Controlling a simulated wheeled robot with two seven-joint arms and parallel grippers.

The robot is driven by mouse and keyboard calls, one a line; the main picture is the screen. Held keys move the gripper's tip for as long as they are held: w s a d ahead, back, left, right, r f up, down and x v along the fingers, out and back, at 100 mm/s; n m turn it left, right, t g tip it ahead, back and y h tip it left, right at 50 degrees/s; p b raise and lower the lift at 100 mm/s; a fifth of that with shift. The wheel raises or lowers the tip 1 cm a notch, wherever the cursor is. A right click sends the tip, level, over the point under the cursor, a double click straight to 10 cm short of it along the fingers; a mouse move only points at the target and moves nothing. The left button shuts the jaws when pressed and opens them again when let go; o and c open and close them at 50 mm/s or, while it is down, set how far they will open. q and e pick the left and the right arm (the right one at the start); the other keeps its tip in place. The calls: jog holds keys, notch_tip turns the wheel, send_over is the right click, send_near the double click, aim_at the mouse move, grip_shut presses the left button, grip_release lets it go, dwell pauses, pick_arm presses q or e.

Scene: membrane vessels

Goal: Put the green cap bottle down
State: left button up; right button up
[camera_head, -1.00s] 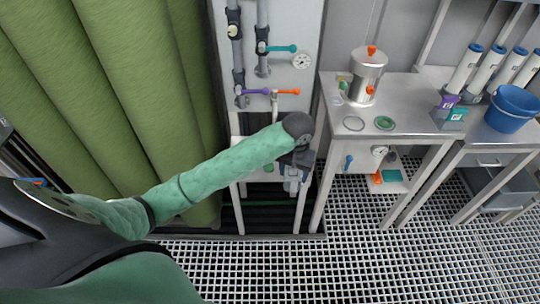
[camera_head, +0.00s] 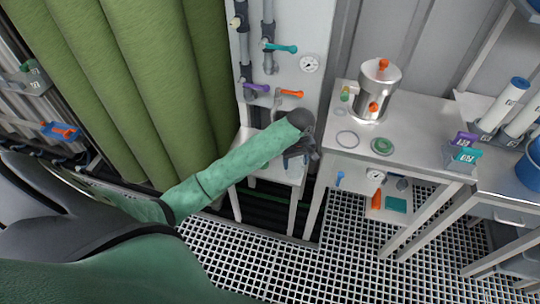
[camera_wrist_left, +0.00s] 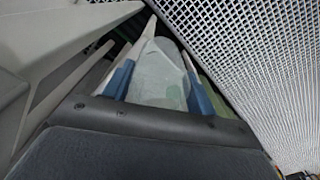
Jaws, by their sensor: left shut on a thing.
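My left gripper (camera_head: 300,148) is at the end of the green arm, above and in front of a small white stand (camera_head: 245,140) below the wall pipes. In the left wrist view, its two blue fingers (camera_wrist_left: 160,88) are shut on a pale translucent bottle (camera_wrist_left: 160,65). The bottle lies between the fingers, and its cap cannot be made out clearly. In the head view the bottle (camera_head: 292,164) is mostly hidden under the gripper; I cannot tell whether it touches the stand. My right gripper is not in view.
A steel table (camera_head: 420,140) to the right carries a metal pot (camera_head: 378,85), a green disc (camera_head: 382,146) and a clear ring (camera_head: 347,139). Pipes with valves and a gauge (camera_head: 309,64) are on the panel behind. Grating floor (camera_head: 340,250) lies in front.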

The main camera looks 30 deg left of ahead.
pick_arm(q)
jog(key=shift+w+n, duration=0.15)
jog(key=shift+n, duration=0.15)
jog(key=shift+a+n, duration=0.3)
jog(key=shift+n, duration=0.4)
jog(key=shift+w, duration=0.1)
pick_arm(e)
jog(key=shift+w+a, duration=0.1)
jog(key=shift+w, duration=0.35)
pick_arm(q)
jog(key=shift+w+a+f, duration=0.15)
jog(key=shift+w+a+f+p, duration=0.85)
jog(key=shift+a+f, duration=0.75)
jog(key=shift+f, duration=0.2)
jog(key=shift+w+a+f+p, duration=0.75)
jog(key=shift+w+a+f, duration=0.1)
jog(key=shift+a+f, duration=0.85)
jog(key=shift+w+a+f+p, duration=0.85)
jog(key=shift+a+f, duration=0.7)
jog(key=shift+f, duration=0.3)
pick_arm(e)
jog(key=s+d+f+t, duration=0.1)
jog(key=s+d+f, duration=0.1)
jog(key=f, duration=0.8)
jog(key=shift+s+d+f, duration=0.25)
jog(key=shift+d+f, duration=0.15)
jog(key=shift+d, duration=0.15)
pick_arm(q)
jog(key=shift+f, duration=0.1)
